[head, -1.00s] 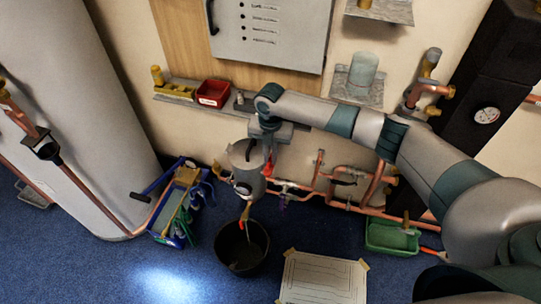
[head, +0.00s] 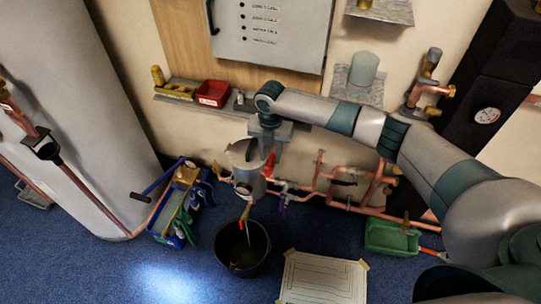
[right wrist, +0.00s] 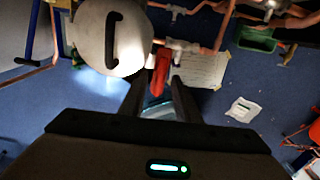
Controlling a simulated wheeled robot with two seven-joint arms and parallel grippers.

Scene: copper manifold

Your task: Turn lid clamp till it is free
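The grey cylindrical pot (head: 248,178) stands against the wall pipes, above a black bucket. Its round lid with a dark curved handle fills the upper left of the right wrist view (right wrist: 92,42). A red clamp lever (right wrist: 160,70) sits at the lid's right edge; it also shows in the head view (head: 270,164). My right gripper (right wrist: 157,84) is over the pot's right side, its two fingers apart with the red lever's near end between the tips. I see a gap beside the lever, so it does not look gripped. My left gripper is not in view.
Copper pipes with valves (head: 345,190) run right of the pot. The black bucket (head: 242,248) stands below on blue carpet. A blue tool caddy (head: 182,205) is at left, a green tray (head: 391,238) at right. A shelf with a red bin (head: 213,93) is above.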

